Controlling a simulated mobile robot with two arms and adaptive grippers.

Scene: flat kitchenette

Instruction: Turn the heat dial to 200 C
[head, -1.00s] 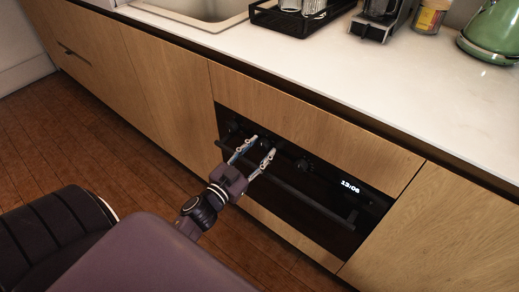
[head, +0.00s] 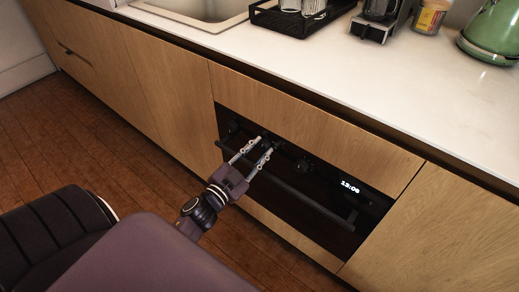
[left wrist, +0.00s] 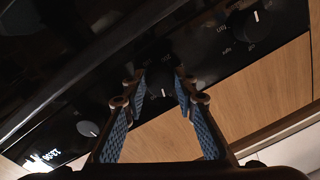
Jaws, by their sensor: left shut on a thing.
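The oven's black control panel carries three round dials. The middle dial (left wrist: 164,82) sits between my left gripper's fingertips (left wrist: 160,77), and its white mark shows in the left wrist view. My left gripper (head: 263,144) is shut on this middle dial, its fingers near parallel and at right angles to the panel. The fingers hide part of the dial and its printed scale, so I cannot read its setting. Another dial (left wrist: 250,24) with a white mark and small print is at upper right in the left wrist view. My right gripper is not in view.
The third dial (left wrist: 88,129) is beside the clock display (head: 350,186). The oven's handle bar (head: 300,197) runs below the dials, close under my left gripper. Wooden cupboard fronts (head: 165,100) flank the oven, and a white worktop (head: 300,60) lies above.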

